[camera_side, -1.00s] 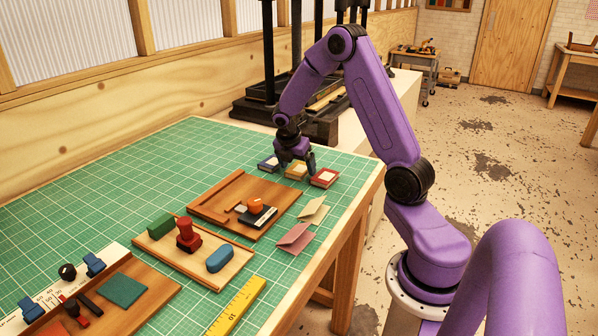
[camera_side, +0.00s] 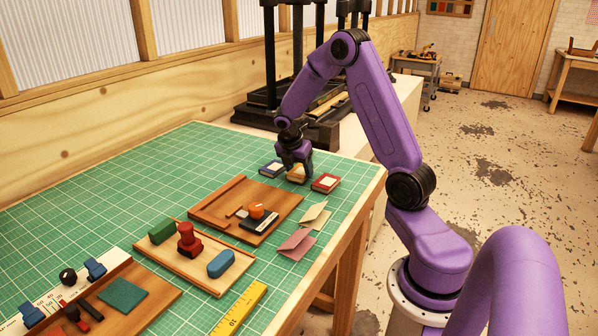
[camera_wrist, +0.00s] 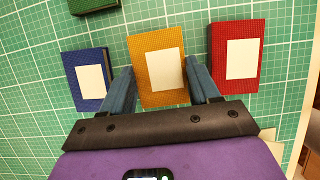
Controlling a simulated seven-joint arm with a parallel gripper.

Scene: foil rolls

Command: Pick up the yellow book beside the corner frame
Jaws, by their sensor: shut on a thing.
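The yellow book (camera_side: 297,178) lies at the far end of the green mat, between a blue book (camera_side: 272,168) and a red book (camera_side: 326,183). In the wrist view the yellow book (camera_wrist: 158,45) has a pale label and sits between my two fingers. My gripper (camera_side: 296,168) is down at it, shut on its two long sides; the fingers also show in the wrist view (camera_wrist: 162,88). The side view does not show clearly whether the book touches the mat. The wooden corner frame (camera_side: 240,183) lies nearer the camera, with an orange-knobbed stamp and a dark block on it.
In the wrist view the blue book (camera_wrist: 86,66) and red book (camera_wrist: 238,50) stand close outside my fingers. A green book or block (camera_wrist: 92,4) is at the top edge. Folded cards (camera_side: 297,242) lie near the mat's right edge. The mat's left part is clear.

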